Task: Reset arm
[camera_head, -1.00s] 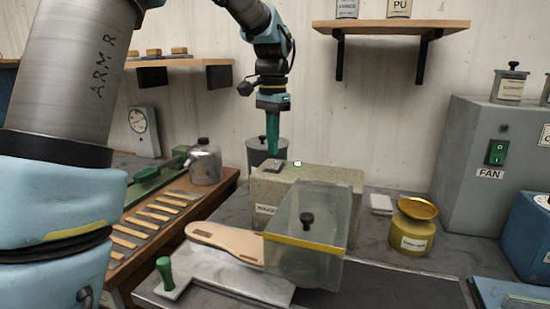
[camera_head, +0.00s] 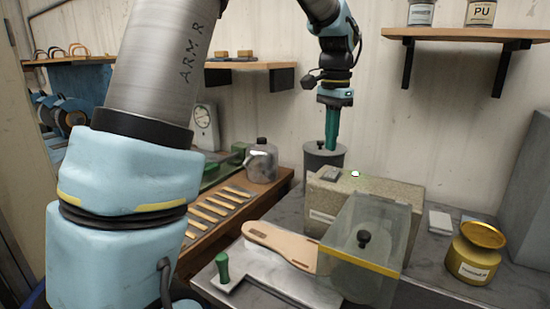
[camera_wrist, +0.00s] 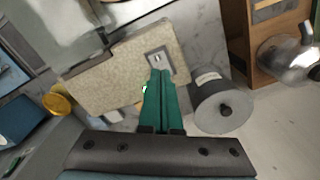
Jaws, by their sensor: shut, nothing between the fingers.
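My gripper (camera_head: 331,138) points straight down in the head view, its teal fingers closed together with nothing between them. It is above the back of the bench, in front of the grey lidded canister (camera_head: 323,160) and by the left end of the speckled stone-like block (camera_head: 384,187). In the wrist view the fingers (camera_wrist: 161,78) overlap the block (camera_wrist: 115,72) near a small grey plate with a slot (camera_wrist: 159,58). The canister (camera_wrist: 221,108) is just right of them there. Whether the tips touch anything is unclear.
A clear box with a yellow edge (camera_head: 371,267) stands before the block. A tan sole-shaped piece (camera_head: 283,244) and a green-handled tool (camera_head: 223,268) lie left of it. A gold-topped jar (camera_head: 472,262) stands right. A wooden rack with strips (camera_head: 228,202) and a shelf (camera_head: 470,34) flank the arm.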

